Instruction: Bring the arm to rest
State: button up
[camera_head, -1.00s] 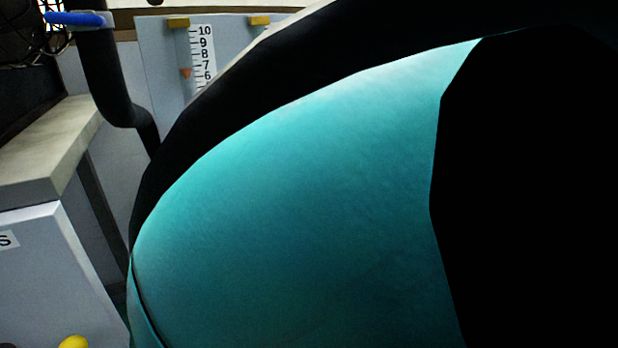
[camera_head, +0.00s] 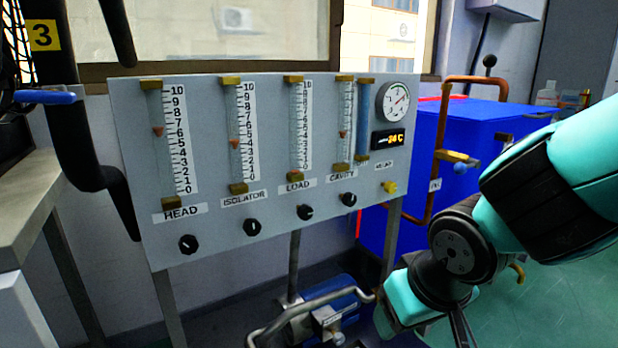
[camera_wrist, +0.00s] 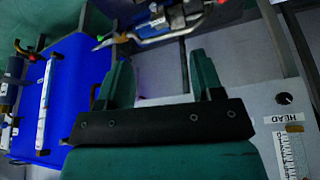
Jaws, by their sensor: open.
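My teal and black arm (camera_head: 540,185) comes in from the right of the head view and bends down at a dark round joint. Its end runs out of the bottom edge there, so the fingers are not clearly shown. In the wrist view my gripper (camera_wrist: 160,68) is open, with two teal fingers apart on a black bar. Nothing is between the fingers. They point toward the floor and pipework, apart from the panel.
A grey flowmeter panel (camera_head: 215,110) with several gauges, black knobs and a dial stands ahead. A blue cabinet (camera_head: 475,140) with copper pipes is behind my arm. A blue pump (camera_head: 325,300) with bent pipe sits low beside my arm. A bench (camera_head: 25,220) is at left.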

jog(key=s+d+r+n+g+y, duration=0.2)
jog(key=s+r+n+g+y, duration=0.3)
jog(key=s, duration=0.7)
notch_tip(320, 180, up, 39)
jog(key=m+h+p, duration=0.1)
jog(key=h+p, duration=0.1)
jog(key=p, duration=3.6)
jog(key=shift+m+t, duration=0.3)
jog(key=shift+r, duration=0.1)
